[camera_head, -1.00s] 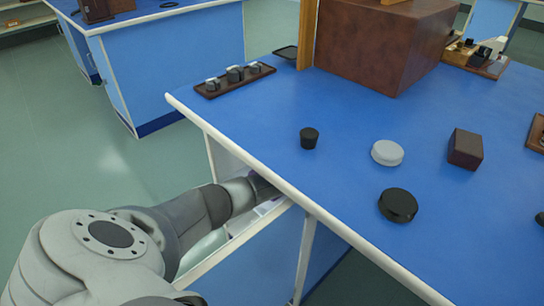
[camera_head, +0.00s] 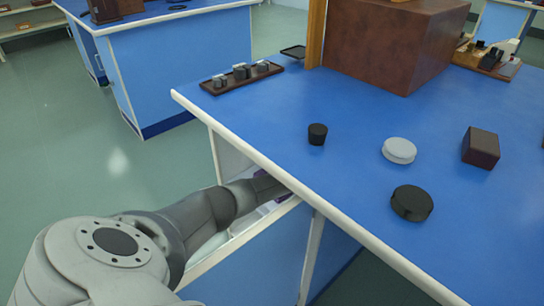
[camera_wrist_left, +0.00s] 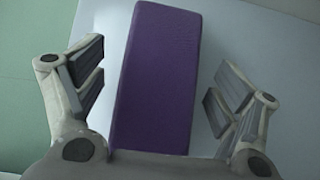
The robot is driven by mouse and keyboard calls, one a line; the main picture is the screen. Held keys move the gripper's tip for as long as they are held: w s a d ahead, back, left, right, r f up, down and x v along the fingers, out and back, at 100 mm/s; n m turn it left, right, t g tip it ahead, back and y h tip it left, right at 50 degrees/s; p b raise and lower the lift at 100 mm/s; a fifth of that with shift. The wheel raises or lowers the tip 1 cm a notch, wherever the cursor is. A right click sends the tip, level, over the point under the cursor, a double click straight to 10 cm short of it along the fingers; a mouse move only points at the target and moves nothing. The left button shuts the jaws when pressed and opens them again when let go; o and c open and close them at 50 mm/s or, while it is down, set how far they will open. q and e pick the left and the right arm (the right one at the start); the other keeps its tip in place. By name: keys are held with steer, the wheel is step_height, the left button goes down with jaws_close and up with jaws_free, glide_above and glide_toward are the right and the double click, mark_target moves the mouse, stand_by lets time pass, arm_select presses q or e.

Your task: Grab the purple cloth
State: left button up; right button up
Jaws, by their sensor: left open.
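The purple cloth (camera_wrist_left: 160,75) looks like a folded rectangular block on a pale surface in the left wrist view. It lies between the spread fingers of my left gripper (camera_wrist_left: 155,95), with a gap on each side. My left gripper is open and holds nothing. In the head view my left arm reaches under the edge of the blue bench into an open drawer (camera_head: 240,240), and the gripper itself is hidden there. Only a small purple patch of the cloth (camera_head: 278,198) shows beside the arm. My right gripper is in neither view.
The blue benchtop (camera_head: 350,180) overhangs the drawer, its pale edge close above my arm. On it stand a black stopper (camera_head: 317,134), a white disc (camera_head: 399,150), a black disc (camera_head: 411,203), a brown block (camera_head: 481,147) and a tray of weights (camera_head: 215,90).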

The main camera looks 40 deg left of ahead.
arm_select(q)
steer(key=shift+c, duration=0.5)
steer(key=c, duration=1.1)
steer(key=shift+r, duration=0.1)
